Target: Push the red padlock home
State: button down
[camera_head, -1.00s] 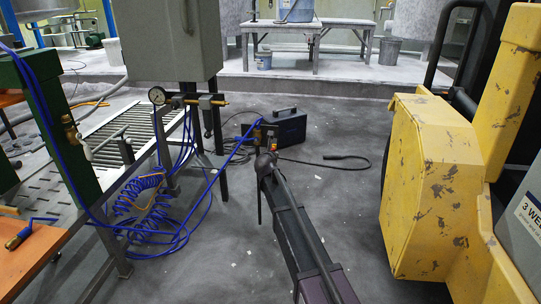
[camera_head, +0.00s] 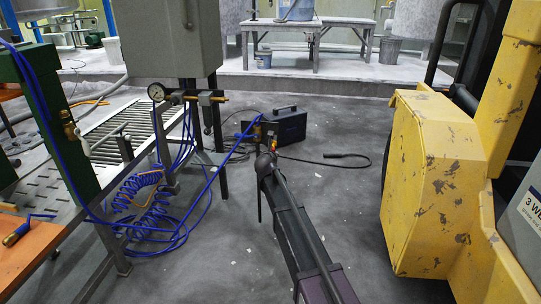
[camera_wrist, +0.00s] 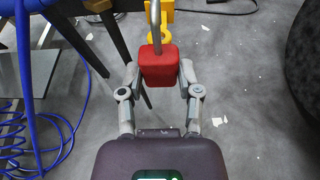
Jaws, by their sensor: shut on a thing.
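The red padlock (camera_wrist: 158,70) sits between the two grey fingers of my gripper (camera_wrist: 160,82) in the wrist view. The fingers are shut on its sides. Its metal shackle (camera_wrist: 154,18) rises from the top of the red body, in front of a yellow hasp-like piece (camera_wrist: 162,12). I cannot tell whether the shackle is fully seated in the body. In the head view my gripper (camera_head: 270,156) is small at the far end of my arm, with a speck of orange-red at its tip; the padlock's details are too small to tell there.
A dark box (camera_head: 286,127) with a cable lies on the floor beyond my gripper. A worn yellow machine (camera_head: 430,185) stands close on the right. Floor between is mostly clear.

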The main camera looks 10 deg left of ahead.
jog(key=shift+f+b, duration=1.65)
jog(key=shift+f, duration=0.1)
jog(key=shift+c, duration=1)
grip_release()
jog(key=shift+c, duration=0.5)
jog(key=shift+s, duration=0.1)
jog(key=s, duration=0.8)
jog(key=shift+s, duration=0.4)
